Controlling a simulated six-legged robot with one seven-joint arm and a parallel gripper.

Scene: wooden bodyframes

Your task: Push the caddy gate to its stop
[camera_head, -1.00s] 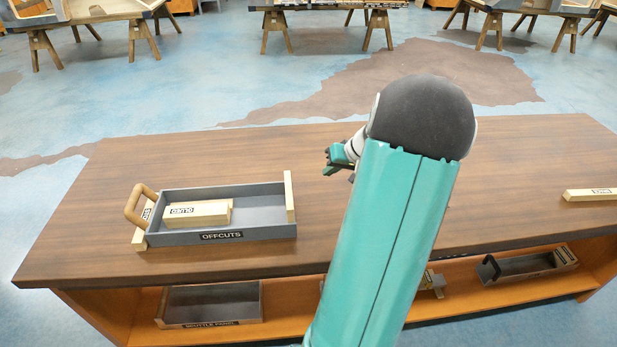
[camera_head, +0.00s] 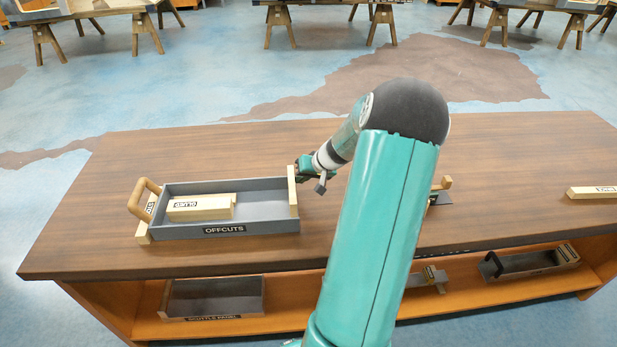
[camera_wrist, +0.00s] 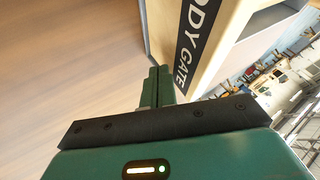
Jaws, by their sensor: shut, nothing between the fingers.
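The caddy gate (camera_head: 292,188) is a light wooden board standing upright across the right end of the grey tray labelled OFFCUTS (camera_head: 262,227). In the wrist view the gate (camera_wrist: 219,32) shows its dark label, partly cut off, reading "DDY GATE". My gripper (camera_head: 301,170) is low at the gate's outer right side, near its far end. Its fingers (camera_wrist: 160,84) are shut and empty, with the tips right beside the gate's labelled face. I cannot tell whether they touch it.
Light wooden blocks (camera_head: 200,207) lie in the tray, and a brown handle (camera_head: 143,198) is at its left end. A small wood and grey item (camera_head: 441,190) is partly behind my arm. Another block (camera_head: 592,193) lies far right. The tabletop (camera_head: 520,160) between is clear.

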